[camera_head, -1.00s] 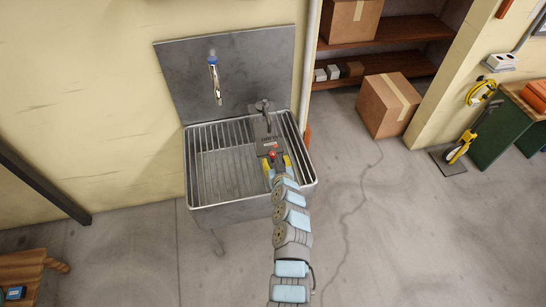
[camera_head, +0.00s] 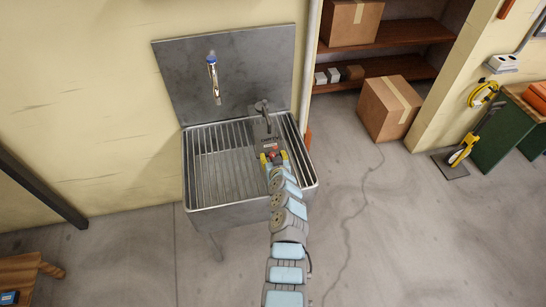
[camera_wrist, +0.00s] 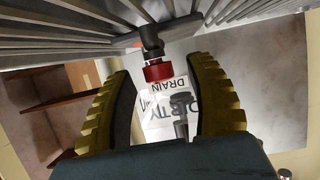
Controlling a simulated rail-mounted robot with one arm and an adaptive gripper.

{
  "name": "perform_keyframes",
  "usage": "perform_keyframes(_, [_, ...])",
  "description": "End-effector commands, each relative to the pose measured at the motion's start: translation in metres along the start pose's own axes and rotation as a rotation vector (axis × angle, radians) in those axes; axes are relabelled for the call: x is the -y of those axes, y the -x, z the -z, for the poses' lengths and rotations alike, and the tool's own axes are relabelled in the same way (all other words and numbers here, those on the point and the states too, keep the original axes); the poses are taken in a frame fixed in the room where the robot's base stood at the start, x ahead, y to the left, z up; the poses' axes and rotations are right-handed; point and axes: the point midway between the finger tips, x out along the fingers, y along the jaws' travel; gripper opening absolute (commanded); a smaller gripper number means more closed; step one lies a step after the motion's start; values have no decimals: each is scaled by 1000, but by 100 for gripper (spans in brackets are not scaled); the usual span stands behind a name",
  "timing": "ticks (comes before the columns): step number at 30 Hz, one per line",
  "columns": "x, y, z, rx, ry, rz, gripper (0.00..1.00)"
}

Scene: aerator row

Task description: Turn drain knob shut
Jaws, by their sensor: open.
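My gripper (camera_wrist: 164,78) has thick yellow ribbed fingers, spread apart, one on each side of the knob. Clear gaps show between the knob and both fingers in the wrist view. A white label reading DIRTY and DRAIN (camera_wrist: 165,95) lies behind the knob. In the head view my gripper (camera_head: 274,160) is over the right part of the sink.
The metal sink (camera_head: 190,208) has a raised rim and slatted grate. A chrome tap (camera_head: 214,80) hangs from the backsplash on the left, and a dark grey fixture (camera_head: 262,110) stands at the sink's back right. A cardboard box (camera_head: 388,106) stands on the floor to the right.

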Motion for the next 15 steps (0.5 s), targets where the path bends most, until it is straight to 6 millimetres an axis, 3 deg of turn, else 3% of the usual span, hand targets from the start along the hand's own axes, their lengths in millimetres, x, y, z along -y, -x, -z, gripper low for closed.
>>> perform_keyframes(1, [0,0,0,0,0,0,56])
perform_keyframes(7, [0,0,0,0,0,0,0])
perform_keyframes(15, [0,0,0,0,0,0,0])
